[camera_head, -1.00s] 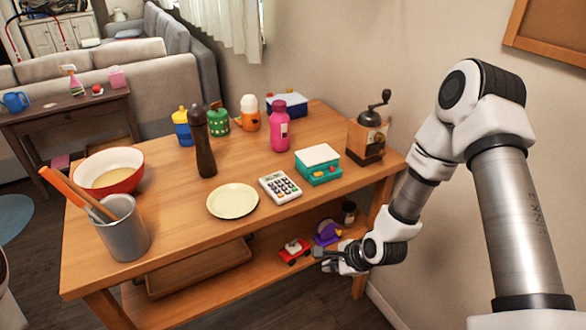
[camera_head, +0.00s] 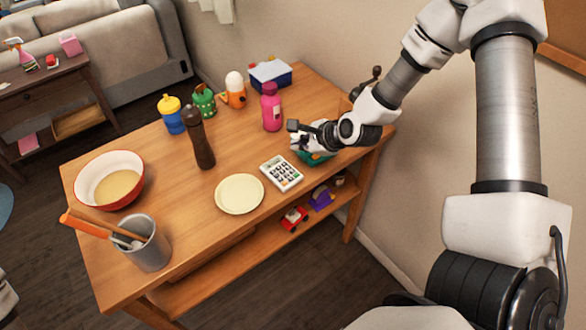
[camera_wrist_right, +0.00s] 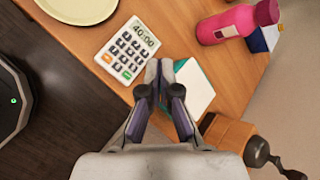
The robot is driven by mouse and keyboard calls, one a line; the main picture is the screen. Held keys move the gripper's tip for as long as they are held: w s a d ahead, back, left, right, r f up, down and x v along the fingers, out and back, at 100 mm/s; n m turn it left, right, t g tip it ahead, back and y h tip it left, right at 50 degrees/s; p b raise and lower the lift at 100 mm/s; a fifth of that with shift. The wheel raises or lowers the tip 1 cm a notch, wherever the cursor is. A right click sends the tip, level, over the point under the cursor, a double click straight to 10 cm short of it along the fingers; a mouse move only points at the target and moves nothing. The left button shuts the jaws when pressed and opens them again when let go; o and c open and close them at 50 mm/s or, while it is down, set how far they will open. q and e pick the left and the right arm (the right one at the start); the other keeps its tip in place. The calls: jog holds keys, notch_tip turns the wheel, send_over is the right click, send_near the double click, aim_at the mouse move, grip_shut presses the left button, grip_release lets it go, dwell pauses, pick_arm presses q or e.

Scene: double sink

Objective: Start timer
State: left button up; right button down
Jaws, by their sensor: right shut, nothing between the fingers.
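A white timer (camera_head: 281,173) with a keypad lies flat on the wooden table, to the right of the cream plate. In the right wrist view the timer (camera_wrist_right: 128,49) shows 40:00 on its display, with a green and an orange button among its grey keys. My right gripper (camera_head: 296,133) is above the table, just behind the timer and over a teal box. Its fingers (camera_wrist_right: 166,66) are shut and empty, with their tips near the timer's right edge in the wrist view. I cannot tell how high they are. My left gripper is not in view.
The teal box (camera_head: 319,159) with a white top is partly hidden under my gripper. A pink bottle (camera_head: 271,108), a pepper mill (camera_head: 200,140) and the plate (camera_head: 239,194) stand nearby. A coffee grinder (camera_wrist_right: 228,133) is at the right.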

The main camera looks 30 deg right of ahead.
jog(key=b, duration=0.7)
send_near(288, 170)
jog(key=x, duration=0.4)
jog(key=shift+w+r, duration=0.25)
jog(key=shift+r, duration=0.1)
jog(key=shift+w+f, duration=0.1)
jog(key=shift+f, duration=0.35)
jog(key=shift+r, duration=0.1)
jog(key=shift+b, duration=0.3)
jog(key=shift+f+b, duration=0.4)
jog(key=shift+b, duration=0.1)
